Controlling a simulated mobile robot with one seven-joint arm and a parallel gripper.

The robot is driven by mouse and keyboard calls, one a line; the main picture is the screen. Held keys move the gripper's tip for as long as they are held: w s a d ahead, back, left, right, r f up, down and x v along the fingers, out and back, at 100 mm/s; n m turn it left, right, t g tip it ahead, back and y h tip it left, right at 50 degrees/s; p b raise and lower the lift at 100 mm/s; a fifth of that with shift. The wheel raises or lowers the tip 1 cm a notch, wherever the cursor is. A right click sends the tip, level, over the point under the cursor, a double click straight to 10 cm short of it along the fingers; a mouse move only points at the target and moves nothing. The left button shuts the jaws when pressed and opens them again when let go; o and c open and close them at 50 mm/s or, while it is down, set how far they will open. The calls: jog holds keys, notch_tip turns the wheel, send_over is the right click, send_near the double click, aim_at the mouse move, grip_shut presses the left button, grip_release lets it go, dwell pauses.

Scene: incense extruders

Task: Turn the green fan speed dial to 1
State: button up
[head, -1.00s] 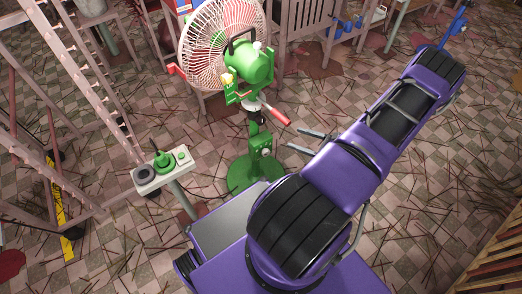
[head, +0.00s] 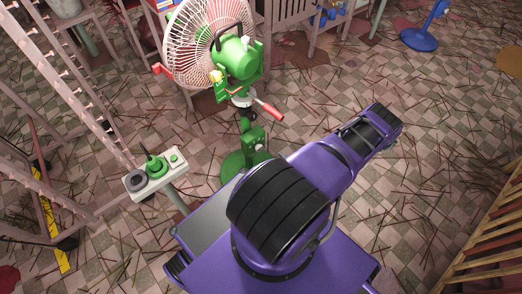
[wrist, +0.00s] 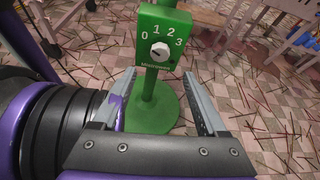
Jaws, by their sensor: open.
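The green fan speed dial box (wrist: 161,38) is at the top middle of the wrist view, marked 0, 1, 2 and 3 around a white knob (wrist: 160,52). A small dark mark shows on the knob's left side, seemingly towards the 0. My gripper (wrist: 159,76) is open and empty, its two grey fingers spread below and either side of the box, apart from the knob. The box (head: 253,139) is on the stand under the green fan (head: 235,60) in the head view, where my gripper is hidden by my arm.
A pale control panel (head: 173,184) with a green knob (head: 155,166) stands left of the fan. A red-ended handle (head: 270,110) sticks out above the dial box. The stand's round green base (wrist: 151,108) lies below it. Open floor lies to the right.

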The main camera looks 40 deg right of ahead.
aim_at(260, 149)
jog(key=b+x, duration=0.1)
jog(key=x, duration=0.9)
jog(key=shift+w+f+b, duration=0.15)
jog(key=shift+w+b, duration=0.2)
jog(key=shift+w, duration=0.05)
grip_shut()
